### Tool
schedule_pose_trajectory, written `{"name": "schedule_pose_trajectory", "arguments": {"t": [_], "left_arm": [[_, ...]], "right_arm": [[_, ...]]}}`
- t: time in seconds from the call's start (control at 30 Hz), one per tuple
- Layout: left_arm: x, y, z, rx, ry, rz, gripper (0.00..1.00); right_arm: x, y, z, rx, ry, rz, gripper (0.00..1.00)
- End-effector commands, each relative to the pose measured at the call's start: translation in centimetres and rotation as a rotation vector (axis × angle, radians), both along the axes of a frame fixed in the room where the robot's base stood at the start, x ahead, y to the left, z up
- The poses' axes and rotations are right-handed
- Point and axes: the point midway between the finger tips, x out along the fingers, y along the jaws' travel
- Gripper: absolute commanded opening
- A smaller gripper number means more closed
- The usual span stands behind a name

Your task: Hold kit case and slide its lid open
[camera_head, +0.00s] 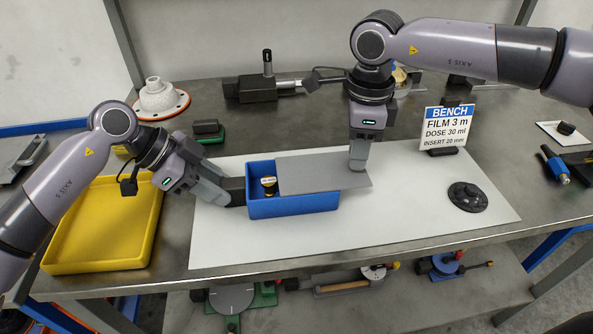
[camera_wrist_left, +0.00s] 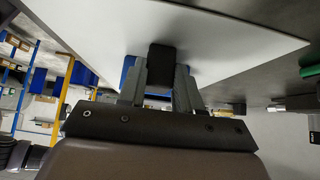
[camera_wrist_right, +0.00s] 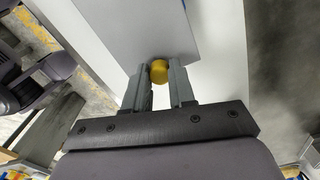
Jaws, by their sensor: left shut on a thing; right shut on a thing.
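The blue kit case (camera_head: 293,206) stands on the white mat in the head view. Its flat grey lid (camera_head: 322,172) is shifted to the right, overhanging the case's right end and leaving the left part open. A small item with a white and yellow top (camera_head: 268,182) shows in the opening. My left gripper (camera_head: 236,191) is shut on a black block handle (camera_wrist_left: 161,61) at the case's left end. My right gripper (camera_head: 357,165) is shut on a yellow round knob (camera_wrist_right: 159,71) on the lid, seen in the right wrist view. The rest of the case's inside is hidden.
A yellow tray (camera_head: 150,232) lies left of the white mat (camera_head: 400,222). A black disc-shaped part (camera_head: 467,196) and a bench sign (camera_head: 446,127) stand to the right.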

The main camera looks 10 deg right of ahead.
Motion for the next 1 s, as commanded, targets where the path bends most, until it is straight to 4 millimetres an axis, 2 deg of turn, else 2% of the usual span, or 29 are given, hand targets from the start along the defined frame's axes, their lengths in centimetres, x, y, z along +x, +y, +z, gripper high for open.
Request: {"name": "schedule_pose_trajectory", "arguments": {"t": [0.7,1.0], "left_arm": [[0.1,0.1,0.0,0.002,0.0,0.003,0.0],[0.1,0.1,0.0,0.002,0.0,0.004,0.0]], "right_arm": [[0.0,-3.8,0.0,-0.004,0.0,-0.004,0.0],[0.0,-4.6,0.0,-0.004,0.0,-0.002,0.0]]}}
